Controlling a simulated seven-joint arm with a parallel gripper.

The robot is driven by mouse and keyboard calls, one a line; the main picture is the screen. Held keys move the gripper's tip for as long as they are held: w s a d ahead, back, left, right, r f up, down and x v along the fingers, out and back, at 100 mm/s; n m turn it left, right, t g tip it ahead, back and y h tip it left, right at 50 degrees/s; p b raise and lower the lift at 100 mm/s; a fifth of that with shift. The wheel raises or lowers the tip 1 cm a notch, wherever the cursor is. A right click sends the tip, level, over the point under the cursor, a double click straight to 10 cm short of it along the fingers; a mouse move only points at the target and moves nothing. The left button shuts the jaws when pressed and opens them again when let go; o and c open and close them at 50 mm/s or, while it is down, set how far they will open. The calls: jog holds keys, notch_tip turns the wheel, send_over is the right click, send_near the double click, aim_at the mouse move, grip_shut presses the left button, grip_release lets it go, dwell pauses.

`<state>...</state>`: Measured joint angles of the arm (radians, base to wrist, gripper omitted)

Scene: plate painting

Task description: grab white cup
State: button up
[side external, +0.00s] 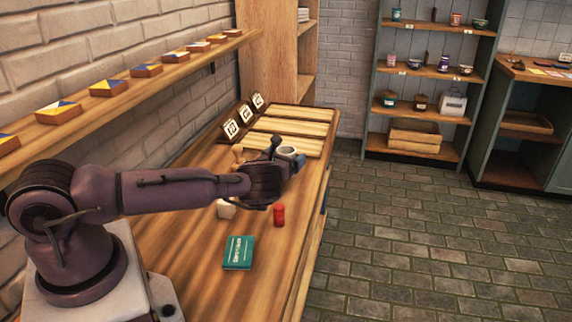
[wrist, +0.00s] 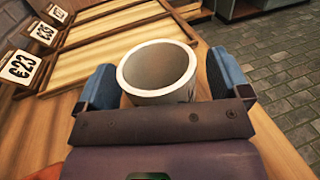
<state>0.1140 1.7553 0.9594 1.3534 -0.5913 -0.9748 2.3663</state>
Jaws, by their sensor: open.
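The white cup (wrist: 157,72) stands in the wrist view with its round mouth facing up toward the camera. My gripper (wrist: 162,88) is open, with one blue finger on each side of the cup. The lower part of the cup is hidden behind my gripper's body.
Price cards (side external: 245,114) and pale wooden panels (side external: 290,128) are at the far end. A wall shelf (side external: 120,97) runs along the left.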

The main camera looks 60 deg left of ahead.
jog(key=c, duration=1.1)
jog(key=shift+r, duration=0.15)
